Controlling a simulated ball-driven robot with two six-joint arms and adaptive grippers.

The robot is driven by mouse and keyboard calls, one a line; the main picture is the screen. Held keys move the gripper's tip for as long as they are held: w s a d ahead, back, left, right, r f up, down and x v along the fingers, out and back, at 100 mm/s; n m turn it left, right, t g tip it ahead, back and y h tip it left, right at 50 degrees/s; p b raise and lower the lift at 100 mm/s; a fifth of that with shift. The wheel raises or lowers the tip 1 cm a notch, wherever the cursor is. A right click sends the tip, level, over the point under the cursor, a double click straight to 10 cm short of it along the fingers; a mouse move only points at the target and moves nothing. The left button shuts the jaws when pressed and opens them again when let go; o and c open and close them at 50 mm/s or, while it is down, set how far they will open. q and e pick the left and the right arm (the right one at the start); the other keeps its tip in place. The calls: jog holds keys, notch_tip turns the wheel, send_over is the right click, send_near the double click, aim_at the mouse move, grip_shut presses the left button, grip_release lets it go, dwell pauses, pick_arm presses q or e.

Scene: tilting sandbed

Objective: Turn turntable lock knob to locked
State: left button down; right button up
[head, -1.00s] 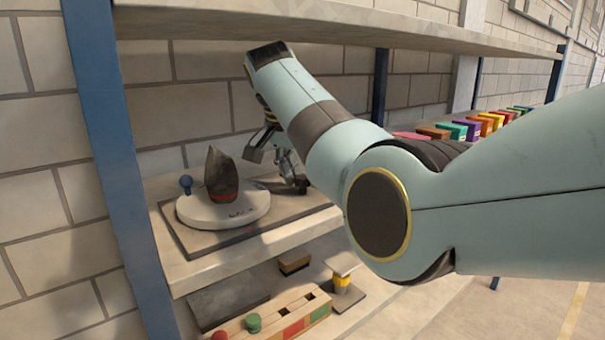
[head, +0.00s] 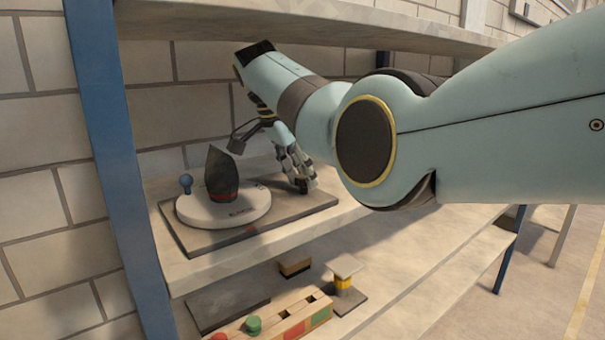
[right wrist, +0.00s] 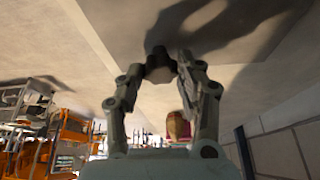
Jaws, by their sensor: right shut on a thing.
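The turntable is a white round disc (head: 208,214) on a dark base plate (head: 285,215) on the shelf. A dark pointed piece with a reddish lower band (head: 221,176) stands on the disc. My right gripper (head: 304,186) reaches down at the right end of the plate. Its fingers are shut on a small dark knob, which shows between the fingertips in the right wrist view (right wrist: 159,65). Any lock marking by the knob is hidden or too small to read. My left gripper is not in view.
A blue ball-topped post (head: 186,183) stands at the disc's left. A blue shelf upright (head: 105,150) is at the left, and another shelf (head: 330,22) lies above. On the lower shelf are a long tray with coloured sections (head: 290,322) and a small yellow-banded stand (head: 343,283).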

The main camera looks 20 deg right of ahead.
jog(key=o, duration=1.1)
